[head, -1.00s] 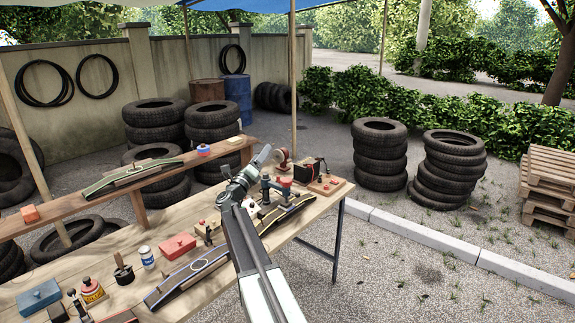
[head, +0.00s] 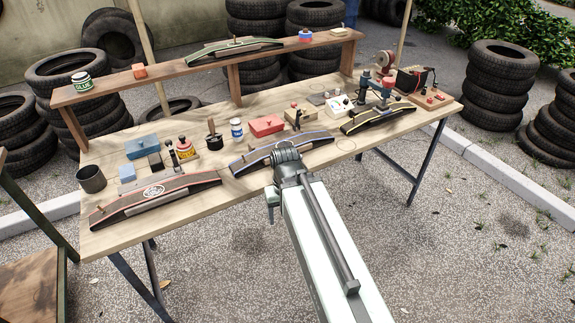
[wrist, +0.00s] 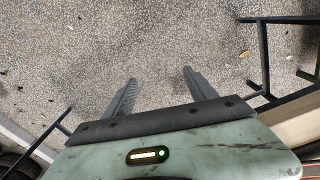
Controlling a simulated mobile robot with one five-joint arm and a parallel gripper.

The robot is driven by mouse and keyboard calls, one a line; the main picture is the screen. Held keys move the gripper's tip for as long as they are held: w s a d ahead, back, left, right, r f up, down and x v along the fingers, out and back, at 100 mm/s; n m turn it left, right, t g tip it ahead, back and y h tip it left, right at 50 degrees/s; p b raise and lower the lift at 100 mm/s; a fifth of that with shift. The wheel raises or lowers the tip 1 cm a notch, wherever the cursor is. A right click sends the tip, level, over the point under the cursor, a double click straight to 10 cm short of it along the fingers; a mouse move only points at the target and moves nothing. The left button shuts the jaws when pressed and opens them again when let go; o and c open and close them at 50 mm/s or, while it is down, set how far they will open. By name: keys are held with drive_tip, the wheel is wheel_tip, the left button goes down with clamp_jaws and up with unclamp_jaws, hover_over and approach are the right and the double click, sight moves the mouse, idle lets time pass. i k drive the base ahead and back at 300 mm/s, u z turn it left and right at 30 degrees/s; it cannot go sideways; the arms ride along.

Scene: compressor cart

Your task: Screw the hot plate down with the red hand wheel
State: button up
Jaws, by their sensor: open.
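In the head view, a dark clamp (head: 365,88) with upright posts stands over a yellow-edged curved piece at the right end of the bench (head: 215,165). A small red part (head: 388,83) at its top right looks like the red hand wheel. I cannot make out the hot plate for sure; it may be at the clamp. My gripper is open and empty in the wrist view (wrist: 160,77), its two fingers apart above bare gravel. In the head view my arm reaches to the bench's front edge, left of and apart from the clamp; the fingers are mostly hidden there.
Curved pieces edged in red (head: 155,197) and blue (head: 285,148) lie along the front. A red box (head: 266,125), blue box (head: 142,147), cans and bottles stand behind. A raised shelf (head: 190,68) runs along the back. Tyre stacks (head: 495,85) stand at right; the gravel in front is clear.

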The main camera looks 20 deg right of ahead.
sight(388, 81)
drive_tip(key=u, duration=1.7)
drive_tip(key=k, duration=1.2)
drive_tip(key=z, duration=0.8)
drive_tip(key=i, duration=1)
drive_tip(key=u, duration=0.05)
